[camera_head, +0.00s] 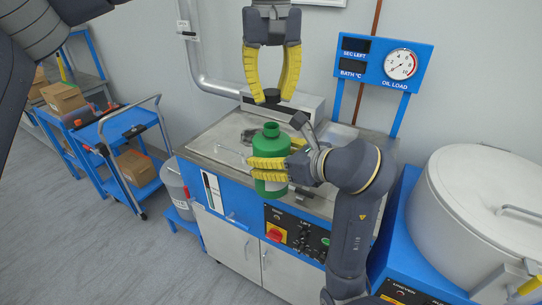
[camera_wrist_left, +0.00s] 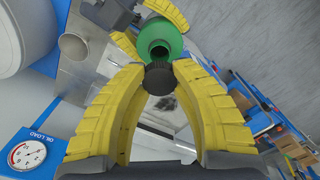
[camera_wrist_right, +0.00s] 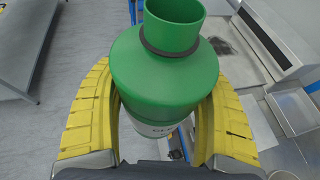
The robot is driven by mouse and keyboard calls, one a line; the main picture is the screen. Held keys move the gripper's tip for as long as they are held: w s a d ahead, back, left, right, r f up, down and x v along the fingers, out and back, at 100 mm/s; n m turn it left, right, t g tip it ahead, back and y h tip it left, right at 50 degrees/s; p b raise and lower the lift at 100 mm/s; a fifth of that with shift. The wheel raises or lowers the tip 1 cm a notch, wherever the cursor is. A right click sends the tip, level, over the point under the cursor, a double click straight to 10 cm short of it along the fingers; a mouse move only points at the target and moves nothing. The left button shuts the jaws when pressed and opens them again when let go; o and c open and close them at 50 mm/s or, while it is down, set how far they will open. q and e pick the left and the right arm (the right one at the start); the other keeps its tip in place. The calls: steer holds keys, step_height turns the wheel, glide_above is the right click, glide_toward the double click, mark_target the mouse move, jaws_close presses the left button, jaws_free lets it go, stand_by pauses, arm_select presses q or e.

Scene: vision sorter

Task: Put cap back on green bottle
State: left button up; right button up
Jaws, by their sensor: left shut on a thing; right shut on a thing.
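The green bottle (camera_head: 271,146) is upright and its neck is open. My right gripper (camera_head: 268,170) is shut around the bottle's body and holds it in front of the blue machine. In the right wrist view the bottle (camera_wrist_right: 165,75) fills the space between the yellow fingers, with a dark ring around its neck. My left gripper (camera_head: 271,95) is above the bottle, pointing down, shut on a small black cap (camera_head: 272,95). In the left wrist view the cap (camera_wrist_left: 159,78) is between the fingertips, and the bottle's open mouth (camera_wrist_left: 160,49) shows beyond it. Cap and bottle are apart.
The blue machine with a metal top (camera_head: 222,146) stands behind and below the bottle. A gauge panel (camera_head: 388,62) rises behind it. A large white drum (camera_head: 490,205) stands at the right. A blue cart (camera_head: 122,128) with boxes is at the left.

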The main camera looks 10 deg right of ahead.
mark_target(271, 126)
stand_by(0.4)
arm_select(q)
steer(key=shift+f, duration=2)
steer(key=shift+f, duration=0.1)
steer(key=shift+f, duration=0.8)
steer(key=shift+f, duration=0.55)
arm_select(e)
jaws_close()
arm_select(q)
steer(key=m, duration=0.6)
steer(key=shift+m, duration=0.3)
steer(key=o, duration=0.8)
